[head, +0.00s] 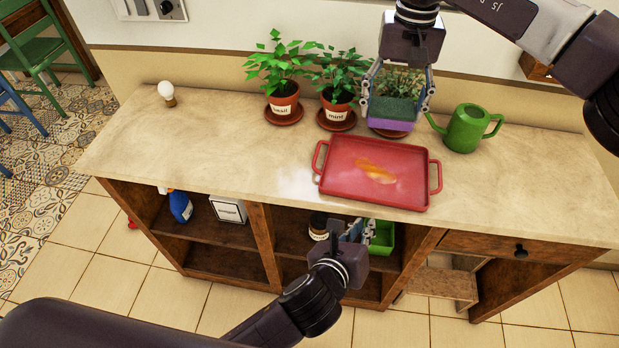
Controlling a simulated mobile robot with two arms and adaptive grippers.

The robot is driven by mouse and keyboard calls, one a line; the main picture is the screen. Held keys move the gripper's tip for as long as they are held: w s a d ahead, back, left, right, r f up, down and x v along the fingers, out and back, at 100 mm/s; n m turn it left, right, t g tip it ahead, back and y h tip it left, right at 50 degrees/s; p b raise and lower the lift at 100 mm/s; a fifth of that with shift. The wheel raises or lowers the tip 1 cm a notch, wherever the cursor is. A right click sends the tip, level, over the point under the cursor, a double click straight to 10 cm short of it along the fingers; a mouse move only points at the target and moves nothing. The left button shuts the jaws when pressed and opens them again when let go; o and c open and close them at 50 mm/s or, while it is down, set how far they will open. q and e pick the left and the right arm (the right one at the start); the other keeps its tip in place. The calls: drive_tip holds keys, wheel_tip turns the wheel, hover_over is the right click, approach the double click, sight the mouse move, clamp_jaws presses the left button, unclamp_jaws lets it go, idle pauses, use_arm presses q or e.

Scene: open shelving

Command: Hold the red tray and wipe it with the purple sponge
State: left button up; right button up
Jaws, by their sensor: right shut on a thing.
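The red tray (352,183) lies flat on the counter, with a handle at each end and an orange-yellow smear (376,173) on its floor. My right gripper (398,108) is shut on the purple sponge (390,124), which has a green upper layer. It holds the sponge above and behind the tray's far edge, apart from the tray. My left gripper (360,231) is in front of the counter, below the tray's near edge and not touching it. Its fingers look apart with nothing between them.
Potted basil (283,104) and mint (337,115) stand behind the tray; another plant is mostly hidden by my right gripper. A green watering can (466,128) stands at right. A bulb (167,92) is at left. Shelves below hold a blue bottle (180,207) and green container (384,238).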

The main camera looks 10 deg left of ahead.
sight(316, 155)
use_arm(q)
drive_tip(key=w+a+r+m+y, duration=0.1)
drive_tip(key=a+r, duration=0.2)
drive_tip(key=a, duration=0.1)
drive_tip(key=w+a+r+m+t+y, duration=0.1)
drive_tip(key=a+r, duration=0.1)
drive_tip(key=a, duration=0.1)
drive_tip(key=w+a+r+t+y, duration=0.1)
drive_tip(key=w+a+r+y, duration=0.1)
drive_tip(key=a+r, duration=0.1)
drive_tip(key=shift+w+a+r+m, duration=0.1)
drive_tip(key=shift+a+r+m, duration=0.1)
drive_tip(key=shift+a, duration=0.25)
drive_tip(key=shift+a+r+m, duration=0.1)
drive_tip(key=shift+a+m, duration=0.1)
drive_tip(key=shift+a, duration=0.2)
use_arm(e)
drive_tip(key=shift+a, duration=0.1)
use_arm(q)
drive_tip(key=shift+w+a+r+y, duration=0.1)
drive_tip(key=shift+w+a+y, duration=0.1)
drive_tip(key=shift+a+y, duration=0.1)
drive_tip(key=x, duration=1.1)
drive_tip(key=shift+w, duration=0.45)
clamp_jaws()
use_arm(e)
wheel_tip(316, 155, down, 9)
